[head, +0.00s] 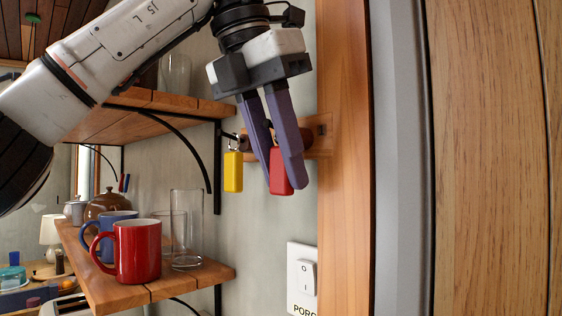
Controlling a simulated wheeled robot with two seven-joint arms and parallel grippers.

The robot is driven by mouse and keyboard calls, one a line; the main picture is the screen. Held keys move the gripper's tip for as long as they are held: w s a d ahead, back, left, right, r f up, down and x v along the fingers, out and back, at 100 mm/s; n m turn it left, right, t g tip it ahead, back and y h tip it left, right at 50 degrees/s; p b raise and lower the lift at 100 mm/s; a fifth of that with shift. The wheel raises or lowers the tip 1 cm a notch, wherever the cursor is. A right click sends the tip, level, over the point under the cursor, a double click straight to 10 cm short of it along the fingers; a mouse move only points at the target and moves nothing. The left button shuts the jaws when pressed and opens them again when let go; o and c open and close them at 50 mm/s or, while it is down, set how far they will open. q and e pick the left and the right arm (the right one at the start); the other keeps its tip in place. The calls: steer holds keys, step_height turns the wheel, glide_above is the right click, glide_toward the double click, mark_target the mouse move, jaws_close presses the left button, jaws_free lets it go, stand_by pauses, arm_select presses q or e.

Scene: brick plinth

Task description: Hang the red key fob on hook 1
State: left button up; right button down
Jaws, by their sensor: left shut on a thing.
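The fingers hide the middle of the rack, so I cannot tell which hook is hook 1 or whether the red fob's ring touches a hook. My right gripper is not in view.
Wooden shelves on black brackets stand left of the rack. The lower shelf (180,285) holds a red mug (138,251), a blue mug (92,238) and clear glasses (187,225). A light switch (304,278) is below the rack. A wooden post (345,220) is close on the right.

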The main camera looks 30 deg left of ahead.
arm_select(q)
steer(key=o, duration=1.1)
